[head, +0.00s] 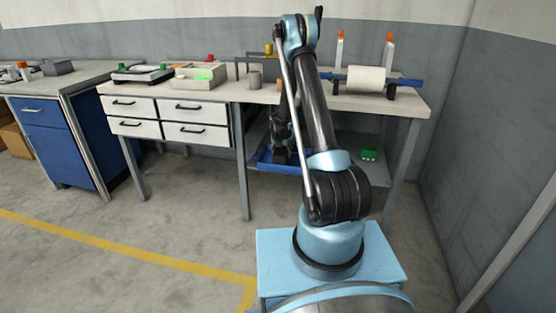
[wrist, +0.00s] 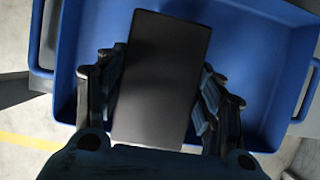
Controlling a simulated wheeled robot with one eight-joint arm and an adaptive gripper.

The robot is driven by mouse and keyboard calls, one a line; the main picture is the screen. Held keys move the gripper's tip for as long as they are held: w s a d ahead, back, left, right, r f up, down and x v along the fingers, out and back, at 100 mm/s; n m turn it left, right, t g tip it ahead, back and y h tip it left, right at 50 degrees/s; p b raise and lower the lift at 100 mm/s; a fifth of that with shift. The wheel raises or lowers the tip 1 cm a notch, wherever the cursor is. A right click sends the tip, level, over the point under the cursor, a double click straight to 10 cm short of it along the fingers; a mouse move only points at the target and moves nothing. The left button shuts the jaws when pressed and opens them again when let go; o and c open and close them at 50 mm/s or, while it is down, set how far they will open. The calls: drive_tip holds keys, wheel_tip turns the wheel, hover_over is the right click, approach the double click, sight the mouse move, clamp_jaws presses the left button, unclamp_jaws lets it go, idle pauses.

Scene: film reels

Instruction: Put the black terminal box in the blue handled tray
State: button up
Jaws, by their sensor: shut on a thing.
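The black terminal box (wrist: 163,75) is a flat-faced dark block between my gripper's fingers in the wrist view. My gripper (wrist: 160,88) is shut on it, one finger at each side. The blue handled tray (wrist: 268,60) lies behind the box in the wrist view, with a handle at its left and right ends. The box is over the tray's inside; I cannot tell whether it touches the tray floor. In the head view the tray (head: 265,163) shows on the shelf under the worktop, partly behind my arm. The box cannot be made out there.
The worktop (head: 262,95) with drawers (head: 165,118) stands above the shelf. A green block (head: 369,153) sits on the shelf right of the tray. Table legs (head: 242,165) stand at the shelf's sides. A white roll on a stand (head: 366,79) is on the worktop.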

sight(279, 152)
drive_tip(key=shift+w+a, duration=0.15)
drive_tip(key=shift+a, duration=0.3)
drive_tip(key=shift+w+a+f, duration=0.1)
drive_tip(key=shift+a+f, duration=0.1)
drive_tip(key=shift+a, duration=0.05)
drive_tip(key=shift+f, duration=1.5)
drive_tip(key=o, duration=1.7)
drive_tip(key=shift+v, duration=3.75)
